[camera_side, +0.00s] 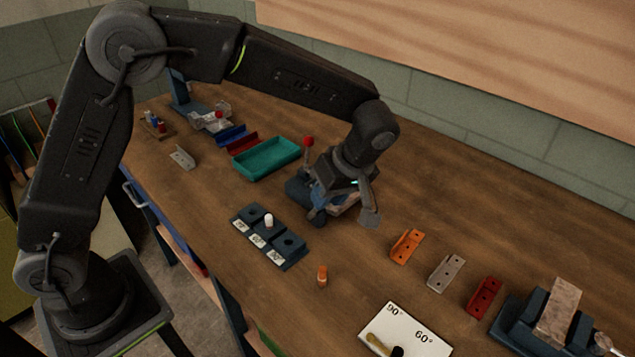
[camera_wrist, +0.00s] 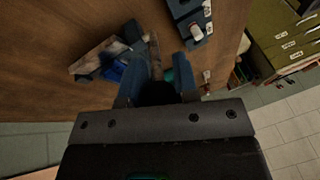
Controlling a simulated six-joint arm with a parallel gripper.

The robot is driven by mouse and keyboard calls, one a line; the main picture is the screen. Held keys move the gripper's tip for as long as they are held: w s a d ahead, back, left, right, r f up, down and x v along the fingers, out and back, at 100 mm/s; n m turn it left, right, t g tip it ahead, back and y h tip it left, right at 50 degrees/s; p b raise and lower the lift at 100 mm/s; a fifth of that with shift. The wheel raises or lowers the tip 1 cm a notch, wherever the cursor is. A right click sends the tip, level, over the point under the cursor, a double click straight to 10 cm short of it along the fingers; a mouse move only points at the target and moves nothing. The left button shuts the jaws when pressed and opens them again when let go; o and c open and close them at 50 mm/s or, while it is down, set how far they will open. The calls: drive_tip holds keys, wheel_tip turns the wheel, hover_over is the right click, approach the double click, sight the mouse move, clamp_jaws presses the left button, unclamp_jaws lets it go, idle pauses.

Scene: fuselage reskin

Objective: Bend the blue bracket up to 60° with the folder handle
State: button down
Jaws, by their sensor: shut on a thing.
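The folder (camera_side: 297,188) is a dark blue tool on the bench with a red-knobbed lever (camera_side: 308,142), partly hidden behind my gripper. A blue piece, seemingly the blue bracket (camera_side: 318,194), shows at the folder beside my gripper. It also appears in the wrist view (camera_wrist: 112,71) beside a pale plate; its bend angle cannot be read. My gripper (camera_side: 343,196) is low over the folder. In the wrist view its two blue fingers (camera_wrist: 157,82) are on either side of a thin greyish rod, seemingly the folder handle (camera_wrist: 155,52), and shut on it.
A teal tray (camera_side: 268,170) lies behind the folder. Orange (camera_side: 406,246), grey (camera_side: 446,272) and red (camera_side: 485,296) brackets, an angle card (camera_side: 430,346) and a vise (camera_side: 507,338) lie right.

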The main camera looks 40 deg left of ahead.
drive_tip(key=shift+d+f+y, duration=1)
drive_tip(key=shift+d+f, duration=0.15)
drive_tip(key=shift+d, duration=0.25)
drive_tip(key=c, duration=0.9)
unclamp_jaws()
drive_tip(key=v, duration=1.3)
drive_tip(key=shift+w+d+r, duration=0.1)
drive_tip(key=shift+d+r, duration=0.1)
drive_tip(key=shift+r, duration=0.1)
